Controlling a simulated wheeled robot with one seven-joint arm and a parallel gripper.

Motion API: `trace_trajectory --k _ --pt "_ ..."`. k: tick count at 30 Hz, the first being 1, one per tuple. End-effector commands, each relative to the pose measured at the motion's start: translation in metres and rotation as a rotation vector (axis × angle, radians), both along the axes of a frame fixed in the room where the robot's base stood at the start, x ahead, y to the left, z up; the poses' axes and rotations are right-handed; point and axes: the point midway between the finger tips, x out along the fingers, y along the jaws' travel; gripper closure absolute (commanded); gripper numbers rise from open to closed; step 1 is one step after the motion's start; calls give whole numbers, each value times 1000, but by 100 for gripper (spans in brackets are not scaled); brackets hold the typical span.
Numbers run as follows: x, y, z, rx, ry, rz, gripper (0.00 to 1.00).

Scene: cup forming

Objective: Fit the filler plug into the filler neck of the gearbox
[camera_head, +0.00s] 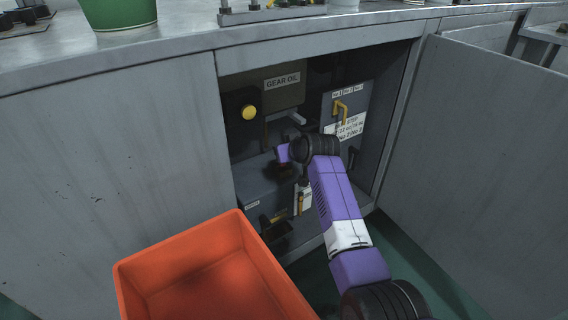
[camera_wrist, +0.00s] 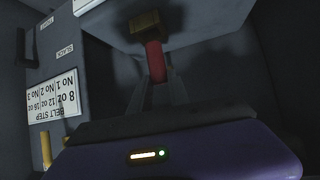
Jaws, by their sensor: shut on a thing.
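My gripper (camera_wrist: 158,92) is shut on a red rod-like piece, seemingly the filler plug (camera_wrist: 155,62), in the wrist view. The plug's far end meets a dark brass-coloured block (camera_wrist: 147,24). I cannot tell whether that block is the filler neck or part of the plug, nor whether the plug is seated. In the head view my gripper (camera_head: 284,154) is inside the open cabinet, above a dark grey box, seemingly the gearbox (camera_head: 258,188). The plug and fingertips are too dark and small there to make out clearly.
A GEAR OIL container (camera_head: 283,82) and a yellow knob (camera_head: 249,112) are at the cabinet's back left. A panel (camera_head: 357,100) with a yellow handle and a belt-step label stands right. An orange bin (camera_head: 180,258) stands in front. The cabinet door (camera_head: 490,150) is open at right.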

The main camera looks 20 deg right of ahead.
Motion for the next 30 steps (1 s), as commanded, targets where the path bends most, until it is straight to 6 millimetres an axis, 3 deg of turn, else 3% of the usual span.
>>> trace_trajectory --k 9,22,23,26,30 --pt "0 0 -35 0 0 -1 100" --pt "0 0 -39 0 1 0 100" --pt "0 0 -39 0 1 0 76" --pt "0 0 -39 0 1 0 56" --pt "0 0 -39 0 1 0 56"
